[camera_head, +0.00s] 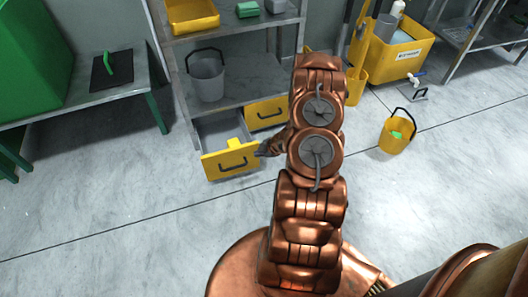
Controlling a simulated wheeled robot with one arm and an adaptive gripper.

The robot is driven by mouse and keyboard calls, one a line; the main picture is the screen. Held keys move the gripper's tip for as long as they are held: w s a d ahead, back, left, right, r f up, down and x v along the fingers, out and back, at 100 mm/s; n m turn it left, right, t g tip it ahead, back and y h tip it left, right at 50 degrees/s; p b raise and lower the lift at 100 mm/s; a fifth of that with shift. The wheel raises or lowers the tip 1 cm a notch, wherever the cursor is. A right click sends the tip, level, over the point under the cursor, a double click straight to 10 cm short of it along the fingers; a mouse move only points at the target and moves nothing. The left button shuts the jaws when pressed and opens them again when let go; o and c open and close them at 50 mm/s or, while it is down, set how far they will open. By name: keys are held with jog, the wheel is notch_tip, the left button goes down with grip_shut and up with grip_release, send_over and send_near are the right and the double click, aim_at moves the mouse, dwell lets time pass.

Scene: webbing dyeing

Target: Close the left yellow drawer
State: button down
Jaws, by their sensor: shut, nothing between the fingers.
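The left yellow drawer (231,163) is pulled out from the bottom of the grey metal shelf unit. Its yellow front has a dark handle, and its grey inside shows behind the front. A small yellow piece shows inside it near the front. A second yellow drawer (266,112) to its right sits in the shelf, and my arm hides its right part. My gripper (264,150) is shut and empty at the right end of the left drawer's front. I cannot tell whether it touches the drawer.
A grey bucket (207,77) stands on the shelf above the drawers, and a yellow tray (191,15) is higher up. A yellow bucket (396,135) stands on the floor at right. A grey table (75,105) is at left. The floor before the drawer is clear.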

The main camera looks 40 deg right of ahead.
aim_at(248, 149)
jog(key=w, duration=0.1)
jog(key=w+f, duration=0.1)
jog(key=w, duration=0.1)
jog(key=w+d+f, duration=0.1)
jog(key=w, duration=0.1)
jog(key=shift+w+b, duration=0.1)
jog(key=shift+b, duration=0.25)
jog(key=shift+w, duration=0.1)
